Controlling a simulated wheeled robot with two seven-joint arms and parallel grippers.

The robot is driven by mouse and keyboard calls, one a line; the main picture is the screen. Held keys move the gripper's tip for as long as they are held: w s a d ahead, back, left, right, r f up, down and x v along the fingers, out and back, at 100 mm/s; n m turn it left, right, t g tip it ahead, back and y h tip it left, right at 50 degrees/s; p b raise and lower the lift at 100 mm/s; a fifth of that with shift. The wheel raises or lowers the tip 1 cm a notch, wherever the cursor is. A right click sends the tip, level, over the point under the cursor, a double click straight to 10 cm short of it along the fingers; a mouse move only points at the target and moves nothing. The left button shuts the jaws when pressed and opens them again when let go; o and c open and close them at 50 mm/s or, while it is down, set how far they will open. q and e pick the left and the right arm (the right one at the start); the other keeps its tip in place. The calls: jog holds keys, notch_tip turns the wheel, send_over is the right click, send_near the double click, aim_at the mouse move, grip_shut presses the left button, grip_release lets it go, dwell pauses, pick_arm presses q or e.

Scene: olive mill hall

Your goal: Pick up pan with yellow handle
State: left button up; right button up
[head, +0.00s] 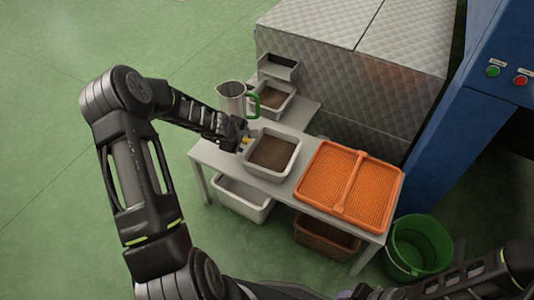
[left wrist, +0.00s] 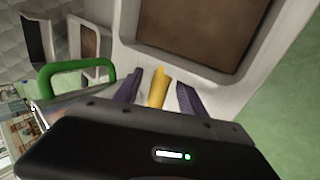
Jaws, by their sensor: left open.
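A yellow handle (head: 246,140) shows beside the near-left side of a white tub with brown contents (head: 271,152) on the table. In the left wrist view the yellow handle (left wrist: 158,88) lies between the two dark fingers of my left gripper (left wrist: 160,94), with gaps on both sides. My left gripper (head: 240,141) is open around it. The handle points toward the tub's rim (left wrist: 180,66); I cannot tell whether it joins the tub, and no separate pan body shows. My right arm comes in at the lower right, with its end dark and partly cut off.
A metal jug with a green handle (head: 232,98) stands just behind my left gripper. An orange perforated tray (head: 350,186) fills the table's right end. Smaller tubs stand at the back. Bins (head: 243,198) sit below, and a green bucket (head: 418,246) stands on the floor.

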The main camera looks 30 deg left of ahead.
pick_arm(q)
grip_shut()
dwell(0.6)
dwell(0.7)
